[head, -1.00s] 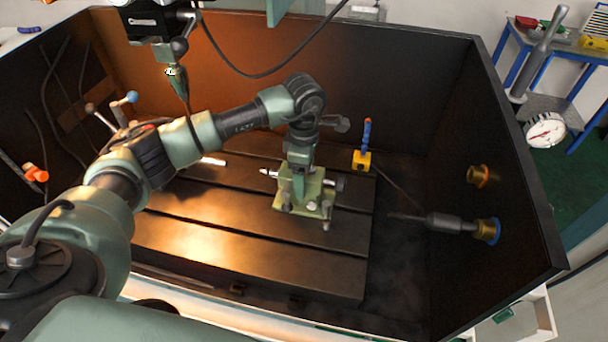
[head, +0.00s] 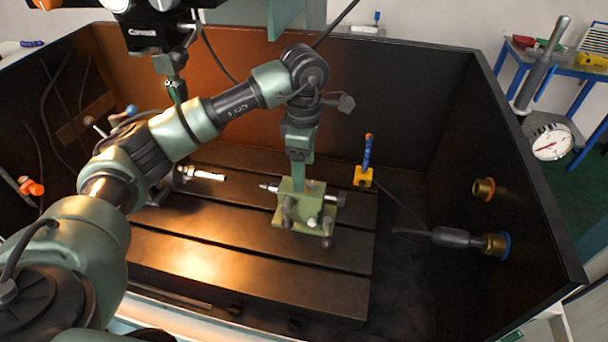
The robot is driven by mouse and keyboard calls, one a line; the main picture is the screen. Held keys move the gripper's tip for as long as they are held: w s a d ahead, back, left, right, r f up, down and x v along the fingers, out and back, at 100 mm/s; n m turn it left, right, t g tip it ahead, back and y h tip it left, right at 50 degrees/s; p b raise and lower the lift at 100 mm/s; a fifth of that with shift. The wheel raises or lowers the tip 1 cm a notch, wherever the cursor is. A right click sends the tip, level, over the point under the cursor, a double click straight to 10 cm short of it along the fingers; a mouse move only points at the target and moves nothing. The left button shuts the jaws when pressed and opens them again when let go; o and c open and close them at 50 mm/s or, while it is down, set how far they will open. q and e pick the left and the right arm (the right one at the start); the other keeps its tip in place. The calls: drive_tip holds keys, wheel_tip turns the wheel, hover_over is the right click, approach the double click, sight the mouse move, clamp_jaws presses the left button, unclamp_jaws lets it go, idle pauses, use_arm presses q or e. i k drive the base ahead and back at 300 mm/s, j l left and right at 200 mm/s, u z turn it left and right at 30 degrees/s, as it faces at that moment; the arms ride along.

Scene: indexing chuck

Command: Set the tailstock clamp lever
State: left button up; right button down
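The green tailstock (head: 312,215) stands on the dark slotted table in the head view, its pointed centre facing left and a dark knob on its right. Small dark ball-ended handles show on its front and at its foot; I cannot tell for sure which is the clamp lever. My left gripper (head: 298,184) points down at the top of the tailstock and hides part of its upper left side. Its fingers are too small and overlapped to show whether they are open or whether they touch the tailstock. My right gripper is not in view.
A yellow block with a blue handle (head: 364,176) stands behind the table's right end. Brass fittings (head: 495,244) stick out of the right wall. A bright metal bar (head: 205,176) lies left of the tailstock. Dark walls enclose the table; its front right is clear.

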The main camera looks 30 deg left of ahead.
sight(328, 242)
drive_tip(key=k, duration=1.5)
